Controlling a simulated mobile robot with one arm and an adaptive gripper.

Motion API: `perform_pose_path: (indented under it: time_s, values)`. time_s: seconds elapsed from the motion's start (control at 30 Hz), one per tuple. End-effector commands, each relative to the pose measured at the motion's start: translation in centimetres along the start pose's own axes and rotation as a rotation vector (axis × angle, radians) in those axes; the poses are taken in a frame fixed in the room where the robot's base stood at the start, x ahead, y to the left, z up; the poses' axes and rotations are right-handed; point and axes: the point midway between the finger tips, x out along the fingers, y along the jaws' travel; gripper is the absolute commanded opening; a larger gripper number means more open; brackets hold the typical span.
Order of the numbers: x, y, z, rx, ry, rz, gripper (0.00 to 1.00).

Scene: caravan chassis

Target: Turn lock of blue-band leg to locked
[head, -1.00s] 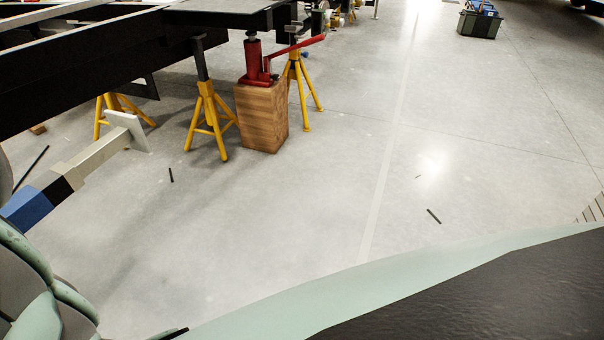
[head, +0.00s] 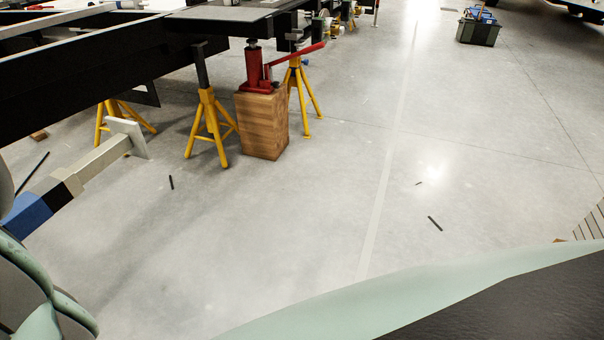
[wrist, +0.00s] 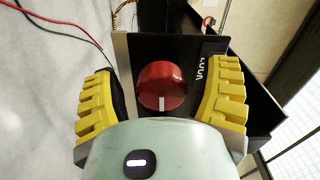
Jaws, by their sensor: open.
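A red round knob (wrist: 162,86) with a white mark shows in the wrist view, on a black plate (wrist: 190,48). The mark points toward the bottom of the picture. In the head view a grey leg (head: 98,160) with a blue band (head: 27,214), a black section and a square foot plate (head: 127,137) slants out at left. My gripper is not seen there.
Yellow stands (head: 207,125) and a wooden block (head: 262,124) bearing a red jack (head: 257,72) stand by the black chassis frame (head: 90,80). Red and black cables (wrist: 60,22) lie at upper left in the wrist view. The floor at centre is mostly clear.

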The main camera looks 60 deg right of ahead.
Motion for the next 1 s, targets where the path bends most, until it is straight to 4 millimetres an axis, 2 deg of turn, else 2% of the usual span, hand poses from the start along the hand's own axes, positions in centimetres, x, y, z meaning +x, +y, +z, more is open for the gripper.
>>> perform_pose_path:
  time_s: [0.23,0.37,0.8,1.0]
  values:
    - [-0.1,-0.1,0.0,0.000,0.001,-0.001,0.75]
    - [-1.1,0.0,0.1,0.001,-0.001,0.000,0.75]
    - [-9.6,0.0,0.1,-0.001,-0.005,0.001,0.75]
    - [-11.7,0.0,0.0,0.000,-0.002,0.000,0.75]
